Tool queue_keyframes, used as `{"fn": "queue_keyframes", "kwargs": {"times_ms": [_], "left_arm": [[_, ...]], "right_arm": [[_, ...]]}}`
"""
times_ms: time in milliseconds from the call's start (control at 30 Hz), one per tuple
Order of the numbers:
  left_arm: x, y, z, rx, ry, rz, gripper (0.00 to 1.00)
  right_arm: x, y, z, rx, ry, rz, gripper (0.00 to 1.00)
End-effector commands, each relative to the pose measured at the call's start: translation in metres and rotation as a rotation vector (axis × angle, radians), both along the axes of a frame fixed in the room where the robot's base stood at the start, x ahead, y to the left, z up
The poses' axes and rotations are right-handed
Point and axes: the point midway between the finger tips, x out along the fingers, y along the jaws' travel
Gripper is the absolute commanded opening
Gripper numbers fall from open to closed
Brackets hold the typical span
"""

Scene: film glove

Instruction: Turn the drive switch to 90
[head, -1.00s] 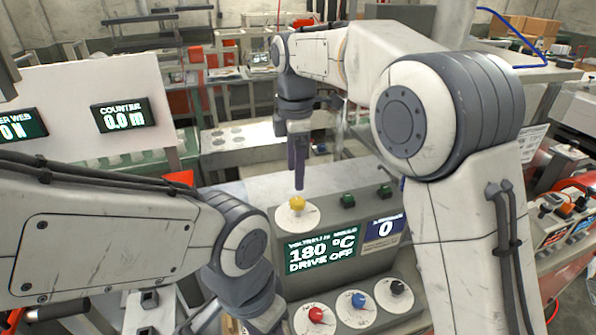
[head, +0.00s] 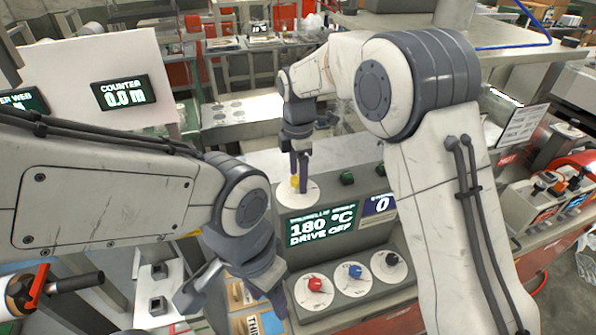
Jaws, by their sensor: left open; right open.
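The control panel has a dial with a yellow knob (head: 294,182) on a white disc. Below are a red knob (head: 316,284), a blue knob (head: 355,271) and a black knob (head: 391,259). Their labels are too small to read, so I cannot tell which is the drive switch. A green display (head: 322,226) reads 180 °C and DRIVE OFF. My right gripper (head: 299,176) is open, its fingers over the yellow knob and partly hiding it; I cannot tell whether they touch. My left gripper (head: 238,298) is open and empty, left of the red knob.
A counter display (head: 121,92) on a white board reads 0.0 m. Cardboard-coloured cards (head: 258,327) lie near my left gripper.

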Motion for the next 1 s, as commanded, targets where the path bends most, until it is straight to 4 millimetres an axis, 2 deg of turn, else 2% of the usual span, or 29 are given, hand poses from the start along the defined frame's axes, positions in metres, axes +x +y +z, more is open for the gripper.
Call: {"fn": "queue_keyframes", "kwargs": {"times_ms": [167,200,400,733,1000], "left_arm": [[0.0000,0.0000,-0.0002,0.000,0.000,0.000,0.50],[0.0000,0.0000,-0.0002,0.000,0.000,0.000,0.50],[0.0000,0.0000,-0.0002,0.000,0.000,0.000,0.50],[-0.0001,0.0000,0.0008,0.000,0.000,0.000,0.50],[0.0000,0.0000,0.0038,0.000,0.000,0.000,0.50]], "right_arm": [[0.0000,0.0000,-0.0005,0.000,0.000,0.000,0.76],[0.0000,0.0000,-0.0004,0.000,0.000,0.000,0.72],[-0.0001,0.0000,-0.0002,0.000,0.001,0.000,0.00],[-0.0002,-0.0001,0.0004,0.000,0.001,-0.039,0.00],[0.0001,0.0001,0.0010,0.000,0.001,-0.201,0.00]]}}
